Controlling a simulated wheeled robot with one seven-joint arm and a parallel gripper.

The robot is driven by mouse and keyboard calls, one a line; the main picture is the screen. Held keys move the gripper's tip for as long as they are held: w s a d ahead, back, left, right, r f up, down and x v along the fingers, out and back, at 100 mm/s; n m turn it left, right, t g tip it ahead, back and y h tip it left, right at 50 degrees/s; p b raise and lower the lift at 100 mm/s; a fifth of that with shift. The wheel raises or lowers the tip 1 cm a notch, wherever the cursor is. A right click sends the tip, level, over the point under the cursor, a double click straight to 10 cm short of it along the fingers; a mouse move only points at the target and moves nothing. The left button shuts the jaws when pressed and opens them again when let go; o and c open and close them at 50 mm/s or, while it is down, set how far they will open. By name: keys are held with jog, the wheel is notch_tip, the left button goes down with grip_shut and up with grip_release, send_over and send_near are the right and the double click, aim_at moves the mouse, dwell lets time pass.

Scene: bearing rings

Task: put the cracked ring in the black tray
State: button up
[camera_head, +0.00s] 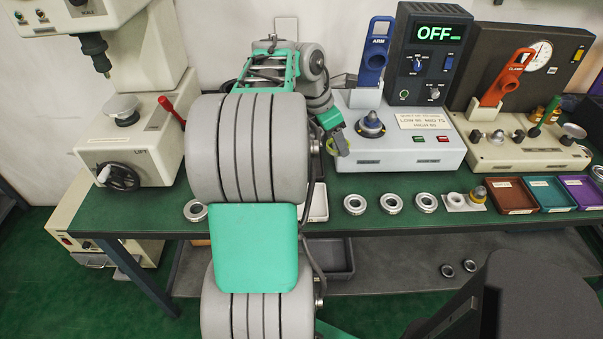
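Several steel bearing rings lie flat on the green bench: one ring (194,211) left of my arm, and a row with a left ring (355,204), a middle ring (391,203) and a right ring (426,202). Two more, a ring (447,270) and another ring (470,265), lie on the lower shelf. No crack can be made out on any of them. No clearly black tray shows; a dark grey bin (338,262) stands on the lower shelf, partly behind my arm. My gripper (338,146) is above the bench, left of the grey tester; its fingers are too small to read.
A tester (395,150) with a blue lever and an OFF display stands behind the row. A gauge machine (525,150) is right of it. Brown (513,211), teal (551,208) and purple (584,206) trays line the right front. A press (130,150) stands left.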

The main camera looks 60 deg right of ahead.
jog(key=s, duration=0.2)
jog(key=shift+s+d+r+n, duration=0.2)
jog(key=shift+s+d+n, duration=0.1)
jog(key=shift+d, duration=0.1)
jog(key=w+f, duration=0.3)
jog(key=w, duration=0.1)
jog(key=w+f+b, duration=0.1)
jog(key=w+f, duration=0.2)
jog(key=w, duration=0.1)
jog(key=w+f+b, duration=0.1)
jog(key=w+f, duration=0.2)
jog(key=w, duration=0.2)
jog(key=f, duration=0.2)
jog(key=f+b, duration=0.1)
jog(key=shift+w+f, duration=0.35)
jog(key=shift+f, duration=0.05)
jog(key=o, duration=1.2)
jog(key=shift+c, duration=0.2)
